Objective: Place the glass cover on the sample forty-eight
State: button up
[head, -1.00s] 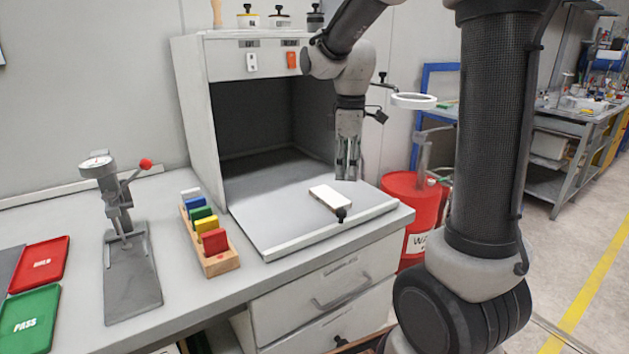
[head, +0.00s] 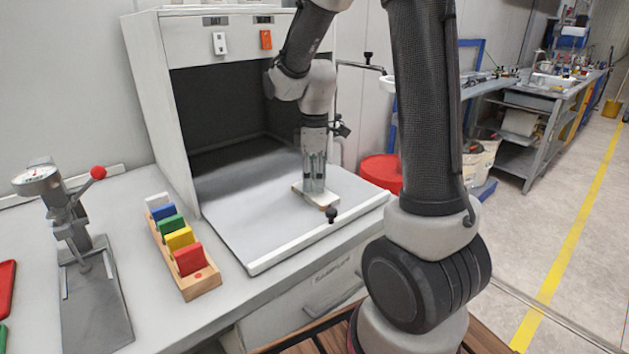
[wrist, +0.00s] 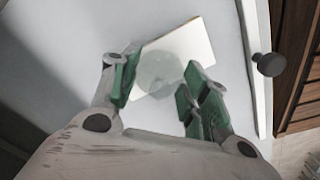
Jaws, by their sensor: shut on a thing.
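A pale rectangular slab (head: 327,201), which I take to be the sample, lies on the light board in front of the dark booth. No number is legible on it. In the wrist view the slab (wrist: 190,42) lies beyond my fingertips. My gripper (head: 314,188) points down over the slab. In the wrist view my gripper (wrist: 155,88) has its green-padded fingers on either side of a faint, see-through round disc, the glass cover (wrist: 160,70). The disc overlaps the slab's near part in that view. I cannot tell whether it touches the slab.
The booth (head: 155,90) has a side wall left of my arm. A black knob (head: 332,214) stands at the board's front edge. A wooden rack (head: 200,284) of coloured plates and a dial-gauge press (head: 95,300) stand left. A red drum (head: 380,172) stands behind right.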

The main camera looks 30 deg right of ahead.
jog(key=shift+f, duration=0.55)
jog(key=shift+f, duration=0.1)
jog(key=o, duration=1)
notch_tip(320, 180, up, 12)
jog(key=shift+f, duration=0.25)
jog(key=shift+s+r, duration=0.15)
jog(key=shift+r, duration=0.2)
jog(key=s+r+m+t, duration=0.1)
jog(key=s+m+t, duration=0.1)
jog(key=s+m, duration=0.3)
jog(key=s+d+r+m+t, duration=0.1)
jog(key=s+m, duration=0.5)
jog(key=s, duration=0.8)
jog(key=shift+s+d+r+t, duration=0.25)
jog(key=shift+d+r+t, duration=0.05)
jog(key=shift+r+t, duration=0.35)
